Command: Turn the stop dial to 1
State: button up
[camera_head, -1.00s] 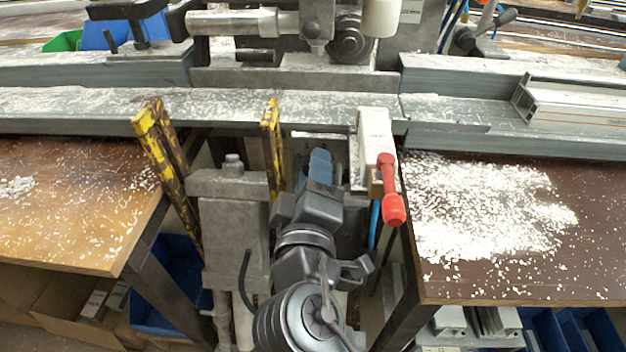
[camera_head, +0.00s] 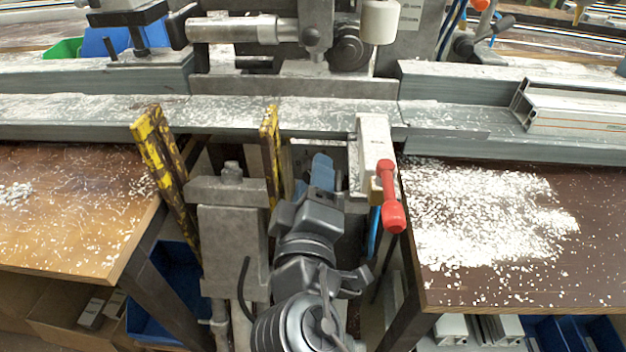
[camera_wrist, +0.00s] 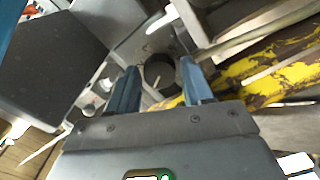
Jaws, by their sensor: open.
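The stop dial (camera_wrist: 160,74) is a dark round knob with a pale pointer line, set on a grey metal plate in the wrist view. My gripper (camera_wrist: 158,78) has two blue fingers, open, with the dial between and just beyond the fingertips. I cannot tell whether either finger touches it. In the head view my gripper (camera_head: 321,164) reaches under the front edge of the bench, and I cannot make out the dial there. The number at the pointer is too small to read.
A red-handled lever (camera_head: 391,205) on a pale block stands close right of my gripper. Yellow, worn bars (camera_head: 160,155) stand to the left and cross the wrist view's right side. Chip-covered wooden tables (camera_head: 70,215) flank the gap holding my arm.

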jog(key=s, duration=0.7)
jog(key=shift+s, duration=0.3)
jog(key=shift+a, duration=0.1)
jog(key=s+d+f+m+g+y+p, duration=0.4)
jog(key=s+d+f, duration=0.3)
jog(key=s+d, duration=0.45)
jog(key=s+d+r+m+h+p, duration=0.1)
jog(key=s+d+r+m+p, duration=0.2)
jog(key=s, duration=0.6)
jog(key=s+d+r+m+h+p, duration=0.2)
jog(key=s+d+r+m, duration=0.3)
jog(key=s+d+r, duration=0.3)
jog(key=shift+s+d+r+t+p, duration=0.3)
jog(key=shift+s+r+t+p, duration=0.2)
jog(key=shift+p, duration=0.35)
